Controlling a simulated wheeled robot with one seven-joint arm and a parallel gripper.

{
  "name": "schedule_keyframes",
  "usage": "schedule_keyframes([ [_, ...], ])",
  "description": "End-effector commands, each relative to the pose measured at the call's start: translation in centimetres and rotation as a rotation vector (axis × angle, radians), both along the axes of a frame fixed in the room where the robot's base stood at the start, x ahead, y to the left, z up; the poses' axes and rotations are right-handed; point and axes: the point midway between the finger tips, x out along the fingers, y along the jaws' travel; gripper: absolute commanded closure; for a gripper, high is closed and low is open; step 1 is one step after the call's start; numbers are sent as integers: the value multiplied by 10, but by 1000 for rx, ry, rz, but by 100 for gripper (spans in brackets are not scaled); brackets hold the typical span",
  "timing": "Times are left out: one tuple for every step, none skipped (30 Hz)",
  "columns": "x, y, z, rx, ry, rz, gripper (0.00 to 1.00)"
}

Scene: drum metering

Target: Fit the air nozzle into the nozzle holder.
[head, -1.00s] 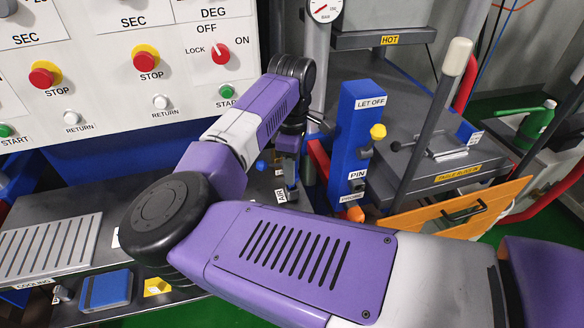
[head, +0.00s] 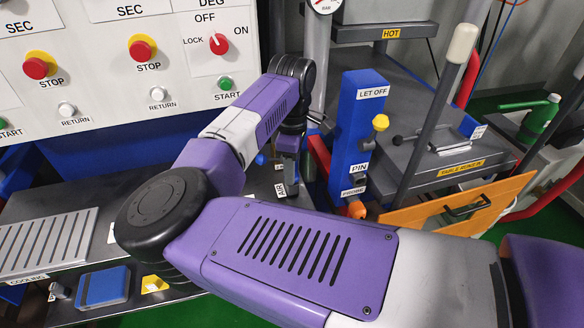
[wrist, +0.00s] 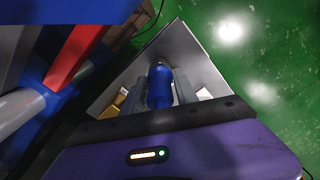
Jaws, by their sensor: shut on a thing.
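The air nozzle is, as far as I can tell, the blue cylinder (wrist: 160,86) between my fingers in the wrist view. My gripper (wrist: 161,92) is shut on it, one grey finger on each side. In the head view my gripper (head: 289,172) hangs below the end of my arm, beside a small white AIR label (head: 280,190) at the shelf's right end. The nozzle holder is not clearly made out; my arm covers part of that area. I cannot tell whether the nozzle touches anything below.
A blue LET OFF post (head: 357,125) with a yellow knob (head: 380,122) and a red bar (head: 319,155) stand close to the right of my gripper. A slotted cooling plate (head: 45,242) and a blue block (head: 103,287) lie left. An orange panel (head: 455,205) is at right.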

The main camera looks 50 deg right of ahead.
Motion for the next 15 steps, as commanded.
schedule_keyframes([
  [0, 0, -2, 0, 0, 0, 100],
  [0, 0, -3, 0, 0, 0, 100],
  [0, 0, -4, 0, 0, 0, 100],
  [0, 0, -4, 0, 0, 0, 100],
  [0, 0, -5, 0, 0, 0, 100],
  [0, 0, -6, 1, 0, 0, 100],
  [0, 0, -7, 0, 0, 0, 100],
  [0, 0, -7, 1, 0, 0, 100],
  [0, 0, -8, 1, 0, 0, 100],
  [0, 0, -9, 1, 0, 0, 100],
  [0, 0, -10, 1, 0, 0, 100],
  [0, 0, -10, 1, 0, 0, 100],
  [0, 0, -11, 0, 0, 0, 100],
  [0, 0, -12, 0, 0, 0, 100],
  [0, 0, -13, 0, 0, 0, 100],
])
